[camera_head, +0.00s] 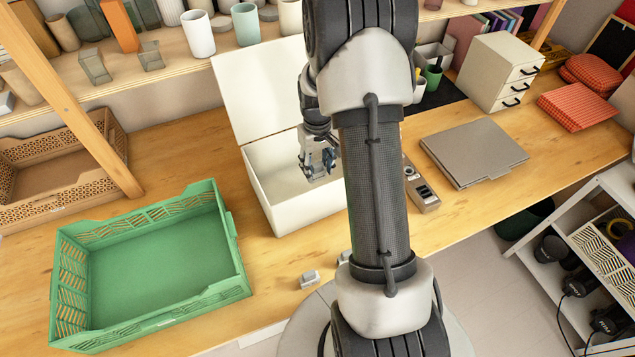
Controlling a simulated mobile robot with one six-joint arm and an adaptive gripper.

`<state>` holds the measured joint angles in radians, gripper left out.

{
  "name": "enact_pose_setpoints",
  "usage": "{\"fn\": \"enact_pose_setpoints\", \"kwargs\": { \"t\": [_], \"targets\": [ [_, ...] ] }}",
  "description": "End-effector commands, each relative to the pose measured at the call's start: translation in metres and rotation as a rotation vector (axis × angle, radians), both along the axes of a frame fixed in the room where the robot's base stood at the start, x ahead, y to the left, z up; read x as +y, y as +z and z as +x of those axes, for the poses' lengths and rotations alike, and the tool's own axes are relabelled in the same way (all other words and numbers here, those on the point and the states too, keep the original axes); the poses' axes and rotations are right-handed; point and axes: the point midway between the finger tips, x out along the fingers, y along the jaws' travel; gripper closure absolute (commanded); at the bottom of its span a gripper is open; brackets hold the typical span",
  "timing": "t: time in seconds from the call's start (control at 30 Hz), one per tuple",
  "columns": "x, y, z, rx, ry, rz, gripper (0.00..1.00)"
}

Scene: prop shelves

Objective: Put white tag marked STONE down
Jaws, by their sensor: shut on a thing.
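My gripper (318,172) hangs over the open white box (286,222), its fingertips at or just inside the opening beside my arm. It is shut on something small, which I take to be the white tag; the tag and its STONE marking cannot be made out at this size. The box has its lid (262,88) raised at the back. My arm hides the box's right part. A small pale block (310,279) lies on the wooden table in front of the box; no marking on it can be read.
An empty green crate (160,260) stands left of the box, with a brown crate (50,175) behind it. A grey folder (474,153) and a white drawer unit (500,72) are on the right. A shelf (180,45) with cups runs along the back.

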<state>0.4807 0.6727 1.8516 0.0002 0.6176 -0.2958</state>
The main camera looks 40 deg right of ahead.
Motion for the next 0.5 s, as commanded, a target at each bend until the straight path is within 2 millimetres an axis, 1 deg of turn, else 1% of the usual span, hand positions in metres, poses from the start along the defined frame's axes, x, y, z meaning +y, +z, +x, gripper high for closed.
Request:
{"fn": "enact_pose_setpoints", "kwargs": {
  "t": [0.03,0.27,0.4,0.5],
  "targets": [
    [0.0,-0.009,0.0,0.001,0.0,0.0,0.88],
    [0.0,-0.024,0.0,0.0,0.0,0.0,0.88],
    [0.0,-0.046,0.0,0.002,0.0,0.001,0.88],
    [0.0,-0.059,0.0,0.002,0.0,0.001,0.88]
  ]
}}
